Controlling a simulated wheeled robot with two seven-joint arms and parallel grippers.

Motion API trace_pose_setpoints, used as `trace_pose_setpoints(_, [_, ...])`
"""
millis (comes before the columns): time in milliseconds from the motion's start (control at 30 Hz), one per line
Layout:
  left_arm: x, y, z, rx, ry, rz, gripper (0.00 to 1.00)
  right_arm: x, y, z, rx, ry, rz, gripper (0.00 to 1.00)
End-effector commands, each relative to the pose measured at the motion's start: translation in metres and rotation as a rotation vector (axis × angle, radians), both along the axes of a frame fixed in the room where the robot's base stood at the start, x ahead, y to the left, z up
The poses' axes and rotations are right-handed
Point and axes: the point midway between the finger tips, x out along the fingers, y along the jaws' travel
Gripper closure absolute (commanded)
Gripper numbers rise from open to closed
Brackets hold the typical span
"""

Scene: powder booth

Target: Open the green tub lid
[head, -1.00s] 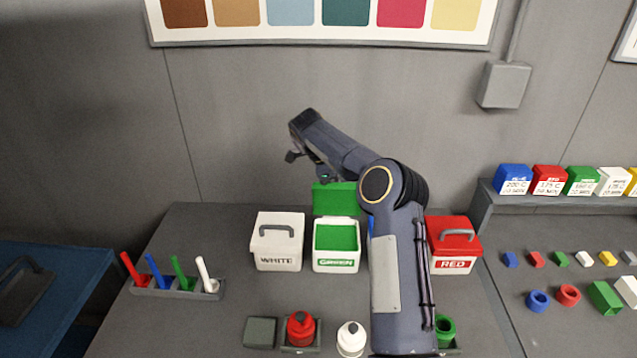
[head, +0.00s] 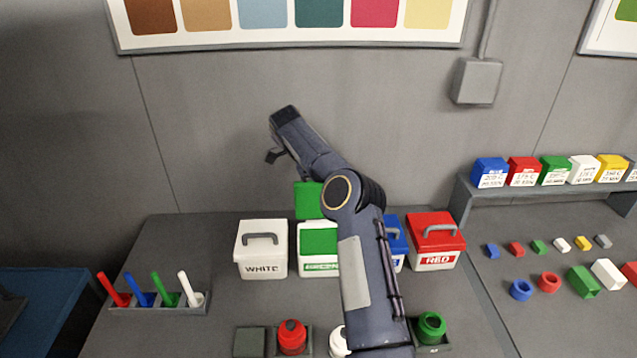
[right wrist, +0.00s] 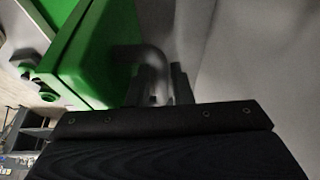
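The green tub (head: 305,265) stands on the bench between the white and blue tubs, partly covered by my right arm. Its green lid (head: 308,202) is raised and stands upright at the tub's back edge. Green fill shows in the tub. My right arm reaches over the tub, and its gripper is mostly hidden behind the lid and arm in the head view. In the right wrist view the lid (right wrist: 100,55) is at upper left, and its grey handle (right wrist: 140,55) runs between the fingers of my right gripper (right wrist: 165,85), which appear closed on it. My left gripper is out of view.
The white tub (head: 262,262) is close on the left; the blue tub (head: 397,250) and red tub (head: 436,262) are on the right. A rack of coloured sticks (head: 160,307) stands at left. A red bottle (head: 292,338) and green bottle (head: 431,327) are in front.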

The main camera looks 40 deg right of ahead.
Motion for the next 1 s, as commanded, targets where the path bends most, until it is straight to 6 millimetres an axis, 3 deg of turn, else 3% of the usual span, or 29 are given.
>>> trace_pose_setpoints(367, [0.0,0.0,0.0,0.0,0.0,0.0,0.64,0.001,0.0,0.005,-0.001,-0.002,0.0,0.79])
trace_pose_setpoints(567, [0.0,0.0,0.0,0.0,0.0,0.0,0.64,0.001,0.001,0.03,-0.001,-0.004,-0.002,0.79])
trace_pose_setpoints(1000, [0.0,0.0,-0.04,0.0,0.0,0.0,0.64,-0.046,0.041,0.091,-0.002,-0.003,0.004,0.79])
